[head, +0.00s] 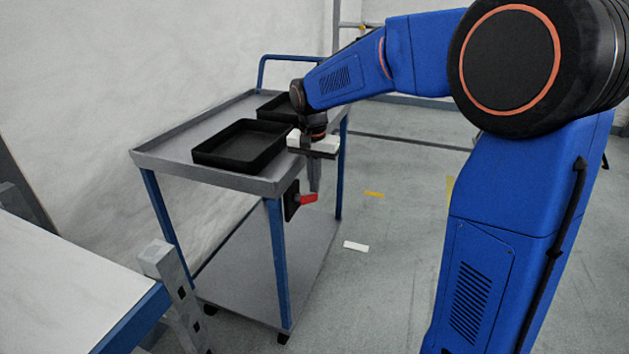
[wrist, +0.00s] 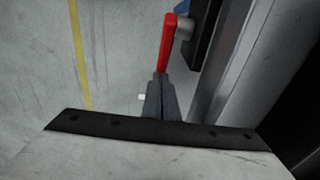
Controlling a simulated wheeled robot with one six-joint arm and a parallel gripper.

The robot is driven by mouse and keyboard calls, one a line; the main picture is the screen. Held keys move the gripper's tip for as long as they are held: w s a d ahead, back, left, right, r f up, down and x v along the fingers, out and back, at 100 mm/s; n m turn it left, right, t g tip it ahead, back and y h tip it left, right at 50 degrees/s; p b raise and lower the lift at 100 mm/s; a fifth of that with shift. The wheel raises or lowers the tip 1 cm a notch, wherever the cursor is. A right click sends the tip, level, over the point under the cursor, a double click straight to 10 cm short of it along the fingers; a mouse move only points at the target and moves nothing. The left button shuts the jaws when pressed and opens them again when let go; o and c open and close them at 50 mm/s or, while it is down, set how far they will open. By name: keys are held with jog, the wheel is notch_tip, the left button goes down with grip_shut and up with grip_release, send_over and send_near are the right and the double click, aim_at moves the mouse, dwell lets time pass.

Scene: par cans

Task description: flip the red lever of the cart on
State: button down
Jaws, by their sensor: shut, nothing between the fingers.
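The cart (head: 225,181) has a grey top tray, blue legs and a lower shelf. Its red lever (head: 308,199) sticks out to the right from a black plate (head: 291,200) on the cart's side, just under the top. In the wrist view the red lever (wrist: 167,43) runs up the picture from close above the fingertips, with the black plate (wrist: 202,40) to its right. My gripper (head: 315,188) points down beside the cart's edge, its tips at the lever. In the wrist view my gripper (wrist: 161,78) is shut and empty. Whether the tips touch the lever I cannot tell.
Two black trays, one nearer (head: 240,160) and one farther (head: 274,110), lie on the cart top. A white table (head: 60,275) stands at the lower left. A wall is behind the cart.

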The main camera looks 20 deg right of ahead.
jog(key=shift+f, duration=0.3)
jog(key=shift+r, duration=0.2)
jog(key=shift+r, duration=0.65)
jog(key=shift+w+d+r, duration=0.2)
jog(key=shift+w+r, duration=0.05)
jog(key=shift+r, duration=0.2)
notch_tip(320, 180, up, 12)
jog(key=w+d, duration=0.1)
jog(key=shift+w+r, duration=0.2)
jog(key=shift+w, duration=0.05)
